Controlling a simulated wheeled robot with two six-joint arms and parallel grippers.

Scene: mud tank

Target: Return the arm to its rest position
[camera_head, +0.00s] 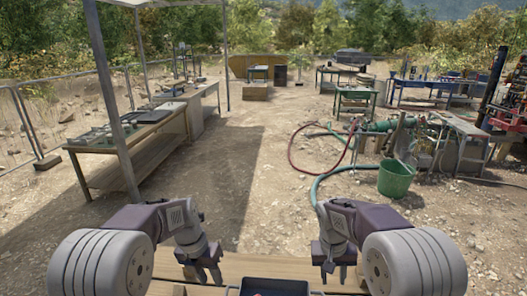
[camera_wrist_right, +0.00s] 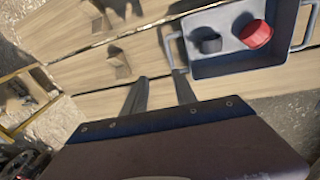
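My left gripper (camera_head: 203,275) hangs above the wooden table (camera_head: 240,265) at the lower left of the head view. Its two fingers point down and look apart, with nothing seen between them. My right gripper (camera_head: 335,275) hangs over the table on the right, in a near mirror pose of the left. In the right wrist view its fingers (camera_wrist_right: 161,80) are apart and empty, with table planks beyond them. Both arms are bent in front of me at the bottom of the head view.
A green bucket (camera_head: 395,178), hoses (camera_head: 320,185) and a long workbench (camera_head: 140,150) stand farther off.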

